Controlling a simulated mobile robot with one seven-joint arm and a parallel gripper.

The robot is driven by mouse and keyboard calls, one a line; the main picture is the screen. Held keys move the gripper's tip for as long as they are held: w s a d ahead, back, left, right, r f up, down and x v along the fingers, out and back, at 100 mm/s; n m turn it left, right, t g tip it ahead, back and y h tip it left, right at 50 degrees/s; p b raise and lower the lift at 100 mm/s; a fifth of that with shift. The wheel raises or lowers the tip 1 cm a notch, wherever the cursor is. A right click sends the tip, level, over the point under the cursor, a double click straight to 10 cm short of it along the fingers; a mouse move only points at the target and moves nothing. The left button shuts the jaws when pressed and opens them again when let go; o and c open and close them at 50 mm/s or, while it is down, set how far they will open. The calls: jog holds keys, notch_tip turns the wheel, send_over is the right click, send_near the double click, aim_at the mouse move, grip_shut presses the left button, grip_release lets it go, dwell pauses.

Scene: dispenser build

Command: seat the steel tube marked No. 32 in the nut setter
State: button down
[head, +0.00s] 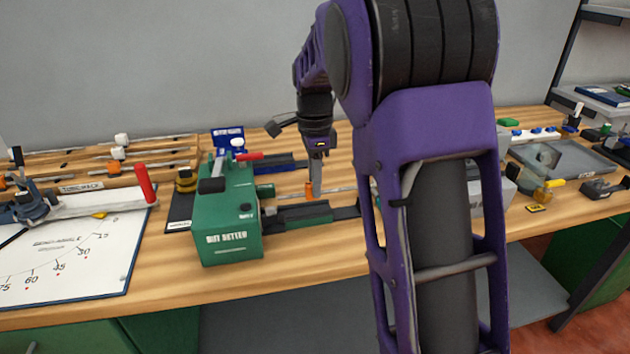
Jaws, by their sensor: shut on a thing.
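The nut setter (230,222) is a green box with a red-handled lever on top, standing left of centre on the bench. A dark and green rail or bed (300,216) extends from its right side. My gripper (316,190) points down just right of the box, above the far side of this bed. It is shut on a thin steel tube (340,189) that lies level, left to right, with an orange collar (308,189) beside the fingers. The tube's left end is close to the box's right side; whether it is inside cannot be told. No number is readable on it.
A wooden rack (110,160) with several tubes stands at the back left. A white angle board (75,250) with a red-handled tool lies in front of it. A blue-labelled holder (228,136) stands behind the setter. A grey tray (565,158) is at the right. My arm hides the bench's middle right.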

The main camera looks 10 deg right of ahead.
aim_at(296, 196)
jog(key=shift+f, duration=0.2)
jog(key=shift+f+b, duration=0.5)
jog(key=shift+f, duration=0.35)
jog(key=shift+f, duration=0.65)
dwell(0.6)
jog(key=shift+a, duration=0.2)
jog(key=shift+a+p, duration=0.4)
jog(key=shift+a, duration=1.5)
jog(key=shift+c, duration=1.5)
grip_release()
jog(key=shift+r, duration=0.1)
jog(key=shift+r+p, duration=3.1)
jog(key=shift+r, duration=0.3)
